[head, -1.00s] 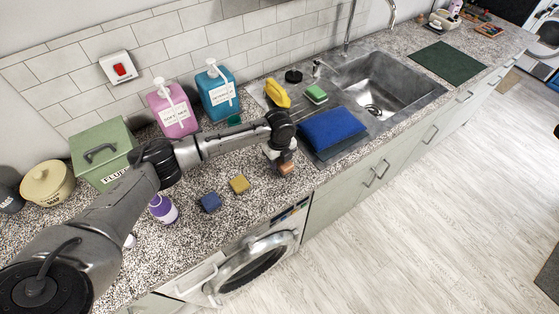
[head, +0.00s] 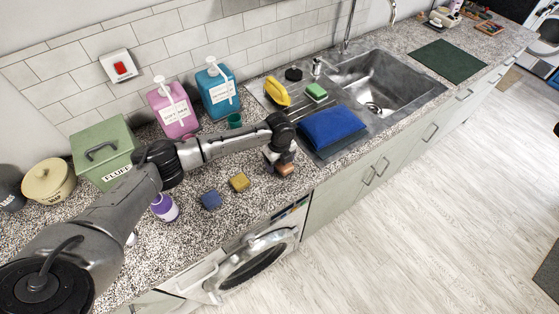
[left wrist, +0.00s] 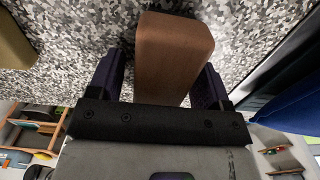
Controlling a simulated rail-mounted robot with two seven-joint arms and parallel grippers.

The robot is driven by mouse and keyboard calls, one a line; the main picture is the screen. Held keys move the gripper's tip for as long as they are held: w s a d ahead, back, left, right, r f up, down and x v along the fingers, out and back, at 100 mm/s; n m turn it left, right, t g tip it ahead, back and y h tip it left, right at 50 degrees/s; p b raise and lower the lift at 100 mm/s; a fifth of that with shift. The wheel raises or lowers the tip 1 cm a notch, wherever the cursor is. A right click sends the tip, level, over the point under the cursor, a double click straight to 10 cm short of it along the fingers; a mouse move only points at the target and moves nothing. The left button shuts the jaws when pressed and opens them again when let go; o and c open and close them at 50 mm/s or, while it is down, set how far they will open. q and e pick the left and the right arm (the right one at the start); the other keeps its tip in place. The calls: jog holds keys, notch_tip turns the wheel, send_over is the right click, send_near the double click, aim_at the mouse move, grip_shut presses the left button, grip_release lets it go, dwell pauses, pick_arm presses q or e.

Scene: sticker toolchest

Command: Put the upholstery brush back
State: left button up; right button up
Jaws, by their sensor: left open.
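A brown, wood-coloured block (head: 285,169), which looks like the upholstery brush, is on the speckled counter by the front edge, left of the sink; no bristles show. My left gripper (head: 281,163) is right above it, pointing down. In the left wrist view the brown block (left wrist: 172,55) lies between the two dark fingers of my left gripper (left wrist: 160,82), one on each side. The jaws are open, and a small gap shows by the fingers. My right gripper is not in view.
A yellow block (head: 239,182) and a blue block (head: 211,200) lie just left of the gripper. A blue folded cloth (head: 332,131) lies to the right by the sink (head: 385,82). A pink bottle (head: 174,110), a teal bottle (head: 216,94) and a green box (head: 103,155) stand behind.

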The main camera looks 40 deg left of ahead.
pick_arm(q)
jog(key=shift+r, duration=0.15)
notch_tip(320, 180, up, 12)
jog(key=b, duration=0.2)
jog(key=shift+b, duration=0.4)
dwell(0.4)
